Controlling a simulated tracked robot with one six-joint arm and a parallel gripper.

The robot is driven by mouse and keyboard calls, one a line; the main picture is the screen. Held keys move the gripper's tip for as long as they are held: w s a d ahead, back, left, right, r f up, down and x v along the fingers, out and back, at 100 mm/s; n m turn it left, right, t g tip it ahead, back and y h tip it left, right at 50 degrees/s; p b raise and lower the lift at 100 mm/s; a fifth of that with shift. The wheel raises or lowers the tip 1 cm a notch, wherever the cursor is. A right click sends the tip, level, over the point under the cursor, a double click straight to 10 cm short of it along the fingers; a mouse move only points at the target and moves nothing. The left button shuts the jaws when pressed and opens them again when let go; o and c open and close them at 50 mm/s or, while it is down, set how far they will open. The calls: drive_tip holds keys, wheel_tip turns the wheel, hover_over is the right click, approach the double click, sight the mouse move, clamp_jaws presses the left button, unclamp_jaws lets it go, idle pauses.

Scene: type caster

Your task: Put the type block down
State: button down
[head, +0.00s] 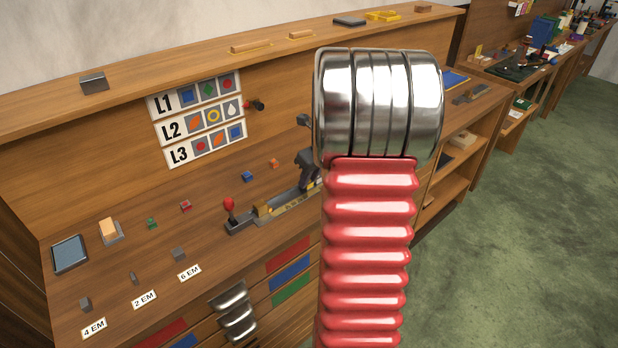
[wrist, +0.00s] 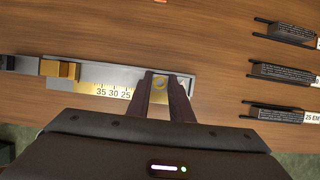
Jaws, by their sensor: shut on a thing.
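My gripper (wrist: 163,88) is shut on a small type block (wrist: 160,82) whose grey face shows a yellow ring. The fingers are over the right part of the metal composing stick (wrist: 112,72), close to its right end. I cannot tell whether the block touches the stick's floor. The stick has a brass slider (wrist: 60,70) at its left and a scale along its front. In the head view the composing stick (head: 290,204) lies on the bench, and my dark gripper (head: 306,168) is above its right part, partly hidden behind my arm.
Small blue (head: 248,176), orange (head: 274,162), red (head: 185,206) and green (head: 151,223) blocks stand on the bench (head: 120,250). Grey spacers stand by the EM labels. Dark labelled bars (wrist: 285,73) lie right in the wrist view.

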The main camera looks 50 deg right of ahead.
drive_tip(key=shift+s+f, duration=0.1)
drive_tip(key=shift+f, duration=0.15)
drive_tip(key=shift+f, duration=0.3)
drive_tip(key=c, duration=1.9)
unclamp_jaws()
drive_tip(key=shift+s+a, duration=0.1)
drive_tip(key=shift+s, duration=0.05)
drive_tip(key=shift+o, duration=0.2)
drive_tip(key=shift+r, duration=0.7)
drive_tip(key=v, duration=1.1)
drive_tip(key=shift+r, duration=0.4)
